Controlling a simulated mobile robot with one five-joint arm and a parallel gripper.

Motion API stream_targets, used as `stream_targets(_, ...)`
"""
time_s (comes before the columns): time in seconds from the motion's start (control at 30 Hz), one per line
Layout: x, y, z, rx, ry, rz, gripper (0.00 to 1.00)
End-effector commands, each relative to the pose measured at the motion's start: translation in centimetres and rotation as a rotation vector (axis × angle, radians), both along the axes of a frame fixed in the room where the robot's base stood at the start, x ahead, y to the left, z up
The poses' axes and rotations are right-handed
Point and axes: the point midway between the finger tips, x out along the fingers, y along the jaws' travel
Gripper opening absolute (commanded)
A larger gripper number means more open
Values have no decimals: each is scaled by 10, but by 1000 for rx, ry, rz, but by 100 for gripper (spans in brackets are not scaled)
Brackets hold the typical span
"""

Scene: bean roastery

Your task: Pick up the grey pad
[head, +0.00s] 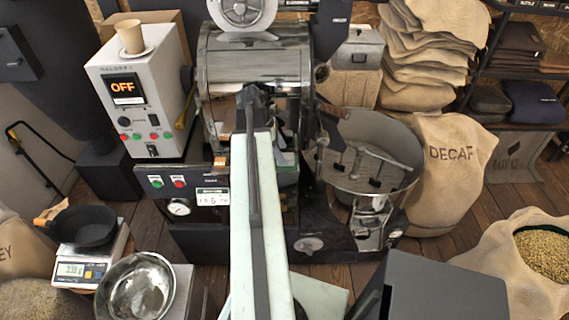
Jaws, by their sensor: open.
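No grey pad can be made out for certain. A dark grey, flat, cushion-like thing (490,102) lies on the shelf at the right and may be it. My arm reaches up the middle of the head view, and my gripper (252,97) is the dark end in front of the steel roaster drum. It is open, with nothing seen in it, far to the left of the grey thing. Its fingers are small and hard to tell apart against the machine.
A navy folded thing (534,103) lies beside the grey one. The round cooling tray (405,145) and the DECAF sack (450,175) stand between my arm and the shelf. A scale (92,262) with a black pan and a steel bowl (136,287) are at lower left.

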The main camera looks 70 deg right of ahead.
Motion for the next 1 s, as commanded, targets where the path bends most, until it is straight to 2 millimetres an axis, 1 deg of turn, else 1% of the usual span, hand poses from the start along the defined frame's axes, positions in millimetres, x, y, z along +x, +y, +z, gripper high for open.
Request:
stream_targets(0.03,0,-3,-19,0,0,0,66)
stream_targets(0.13,-6,-5,-32,0,0,0,66)
stream_targets(0.2,-8,-5,-34,-1,0,1,66)
stream_targets(0.37,-8,-5,-30,-1,0,1,66)
stream_targets(0.4,-8,-5,-30,-1,0,1,64)
stream_targets(0.47,-7,-5,-30,-1,0,1,47)
stream_targets(0.5,-7,-5,-30,0,0,2,36)
stream_targets(0.57,-7,-5,-30,0,0,2,19)
stream_targets(0.6,-7,-5,-30,0,0,2,8)
stream_targets(0.63,-7,-5,-30,0,0,2,2)
stream_targets(0.67,-7,-5,-30,0,0,2,0)
stream_targets(0.87,-7,-5,-30,-1,0,3,0)
stream_targets(1.0,-7,-5,-26,-1,0,3,0)
